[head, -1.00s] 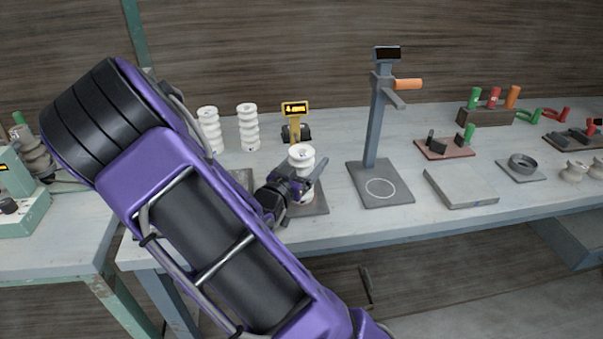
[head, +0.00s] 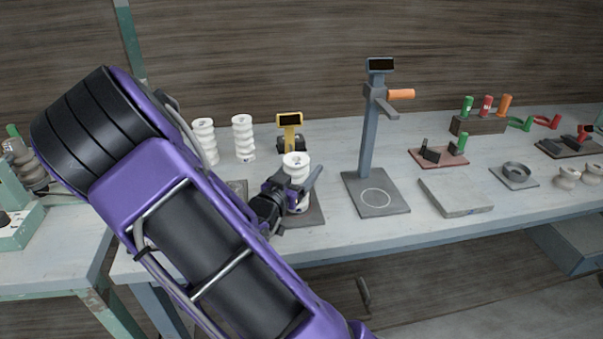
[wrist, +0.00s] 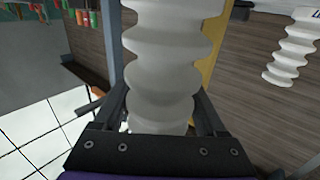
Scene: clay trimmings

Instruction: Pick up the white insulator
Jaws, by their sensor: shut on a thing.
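The white ribbed insulator (head: 296,164) stands upright at my gripper (head: 299,182), over a dark grey plate (head: 314,216) near the table's front edge. In the wrist view the insulator (wrist: 168,58) fills the middle, between the two fingers of my gripper (wrist: 160,100). The gripper is shut on its lower part. One finger shows to the right of the insulator in the head view. Its foot is partly hidden by my gripper, so I cannot tell whether it touches the plate.
Two more white insulators (head: 243,138) stand behind to the left. A yellow device with a display (head: 289,120) is just behind the held one. A grey stand with an orange handle (head: 370,135) rises to the right, with a flat grey slab (head: 455,194) beyond it.

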